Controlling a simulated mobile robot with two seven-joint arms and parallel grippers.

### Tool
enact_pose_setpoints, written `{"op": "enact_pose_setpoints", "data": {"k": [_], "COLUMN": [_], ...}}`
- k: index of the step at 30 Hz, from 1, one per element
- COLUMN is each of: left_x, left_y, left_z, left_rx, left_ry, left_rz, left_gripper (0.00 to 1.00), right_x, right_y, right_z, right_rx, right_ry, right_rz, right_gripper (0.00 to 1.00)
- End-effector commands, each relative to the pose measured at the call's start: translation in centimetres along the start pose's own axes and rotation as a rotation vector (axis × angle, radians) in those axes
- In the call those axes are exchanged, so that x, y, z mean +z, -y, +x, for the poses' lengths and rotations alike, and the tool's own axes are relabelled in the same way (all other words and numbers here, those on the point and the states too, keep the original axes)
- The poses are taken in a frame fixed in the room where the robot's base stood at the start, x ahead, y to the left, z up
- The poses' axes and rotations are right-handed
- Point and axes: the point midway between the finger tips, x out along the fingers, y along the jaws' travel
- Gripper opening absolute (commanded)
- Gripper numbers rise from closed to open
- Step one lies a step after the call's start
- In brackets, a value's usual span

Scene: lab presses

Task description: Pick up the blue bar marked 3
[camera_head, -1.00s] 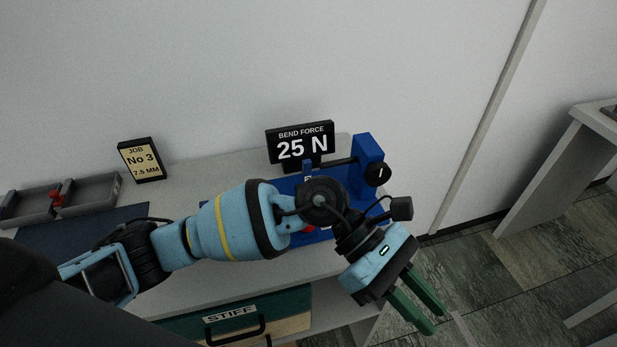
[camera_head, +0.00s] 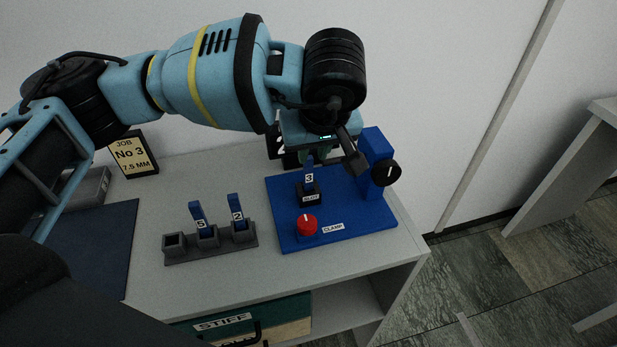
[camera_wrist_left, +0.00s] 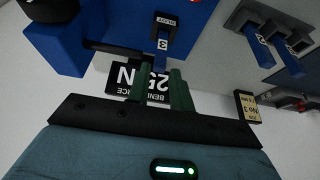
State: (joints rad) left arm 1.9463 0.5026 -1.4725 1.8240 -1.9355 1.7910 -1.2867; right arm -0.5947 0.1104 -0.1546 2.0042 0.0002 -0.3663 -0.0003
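The blue bar marked 3 (camera_head: 309,180) stands upright in a dark slot block on the blue press base (camera_head: 350,215). It also shows in the left wrist view (camera_wrist_left: 162,46), its free end near the fingertips. My left gripper (camera_head: 317,157) is above and behind the bar in the head view, partly hidden by its own wrist. In the left wrist view its two green fingers (camera_wrist_left: 159,70) are apart, with no bar gripped. I cannot tell the exact depth between the fingertips and the bar. My right gripper is not in view.
A grey rack (camera_head: 212,248) holds blue bars marked 5 (camera_head: 199,216) and 2 (camera_head: 236,212). A red clamp knob (camera_head: 306,225) and black dial (camera_head: 385,173) sit on the press. The job sign (camera_head: 133,156) stands at left. The force sign (camera_wrist_left: 120,82) is behind the press.

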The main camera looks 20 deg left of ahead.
Motion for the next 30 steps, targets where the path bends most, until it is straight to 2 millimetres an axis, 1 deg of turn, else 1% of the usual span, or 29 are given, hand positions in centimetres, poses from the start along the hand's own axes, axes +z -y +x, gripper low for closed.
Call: {"op": "enact_pose_setpoints", "data": {"k": [4,9,14,16,21,24,27,30], "left_x": [0.1,0.1,0.1,0.1,0.0,0.0,0.0,0.0], "left_y": [0.0,0.0,0.0,0.0,0.2,0.2,0.1,0.1], "left_z": [0.8,2.5,2.8,3.3,5.6,6.9,7.6,7.8], "left_rx": [-0.001,-0.001,0.001,0.001,0.0,0.0,0.002,0.002], "left_ry": [0.003,0.004,0.004,0.005,0.005,0.005,0.005,0.004], "left_rz": [-0.001,-0.001,-0.002,-0.002,-0.002,-0.002,-0.003,-0.002], "left_gripper": [0.22,0.22,0.22,0.22,0.22,0.22,0.22,0.22], "right_x": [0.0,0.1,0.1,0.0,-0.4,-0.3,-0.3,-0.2], "right_y": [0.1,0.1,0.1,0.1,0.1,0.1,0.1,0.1], "right_z": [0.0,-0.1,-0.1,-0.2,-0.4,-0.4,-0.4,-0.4], "right_rx": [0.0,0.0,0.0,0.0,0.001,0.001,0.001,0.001], "right_ry": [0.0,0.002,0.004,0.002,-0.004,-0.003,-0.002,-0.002], "right_rz": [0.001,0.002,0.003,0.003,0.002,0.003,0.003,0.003], "right_gripper": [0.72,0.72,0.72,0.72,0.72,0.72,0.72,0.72]}}
